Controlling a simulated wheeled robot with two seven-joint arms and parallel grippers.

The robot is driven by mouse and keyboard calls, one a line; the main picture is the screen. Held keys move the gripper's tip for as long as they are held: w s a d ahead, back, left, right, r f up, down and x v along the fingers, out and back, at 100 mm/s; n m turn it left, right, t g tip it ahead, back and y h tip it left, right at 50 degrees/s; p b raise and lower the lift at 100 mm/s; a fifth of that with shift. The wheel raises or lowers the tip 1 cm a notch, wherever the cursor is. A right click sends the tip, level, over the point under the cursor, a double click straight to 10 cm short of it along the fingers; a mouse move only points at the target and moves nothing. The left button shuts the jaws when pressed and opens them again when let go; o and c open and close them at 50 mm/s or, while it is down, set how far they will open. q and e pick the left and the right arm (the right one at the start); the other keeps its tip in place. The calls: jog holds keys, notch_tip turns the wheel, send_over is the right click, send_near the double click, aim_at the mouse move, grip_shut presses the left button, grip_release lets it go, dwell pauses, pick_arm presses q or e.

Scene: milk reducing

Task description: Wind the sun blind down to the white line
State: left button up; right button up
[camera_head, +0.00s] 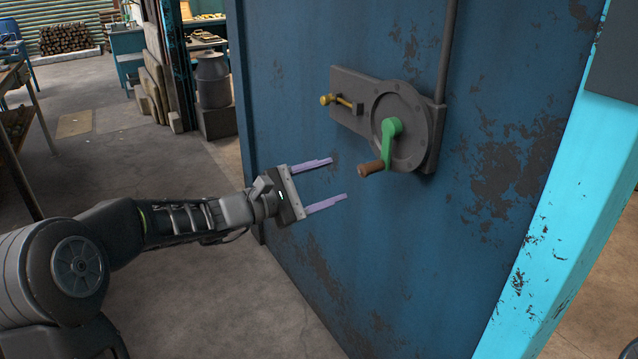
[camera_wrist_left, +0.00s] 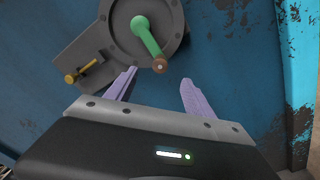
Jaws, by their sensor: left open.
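A green crank (camera_head: 390,139) sits on a round grey winder disc (camera_head: 412,149) fixed to the blue wall panel. The crank points down and to the left and ends in a brown handle knob (camera_head: 371,168). A yellow-knobbed pin (camera_head: 340,102) sits on the grey plate left of the disc. My left gripper (camera_head: 339,179) is open and empty, left of and a little below the knob, apart from it. In the left wrist view the crank (camera_wrist_left: 147,37) and knob (camera_wrist_left: 160,66) show just beyond the open fingers (camera_wrist_left: 155,92). The blind and the white line cannot be made out. My right gripper is not in view.
The blue panel (camera_head: 300,110) stands close to my left fingers. A grey rod (camera_head: 448,50) runs up from the winder. A light-blue post (camera_head: 550,225) stands at the right. Clear floor (camera_head: 170,290) lies left of the panel.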

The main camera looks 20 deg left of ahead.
aim_at(360, 171)
pick_arm(q)
jog(key=x, duration=1)
jog(key=shift+w+d, duration=0.25)
jog(key=shift+c, duration=0.3)
grip_shut()
dwell(1.2)
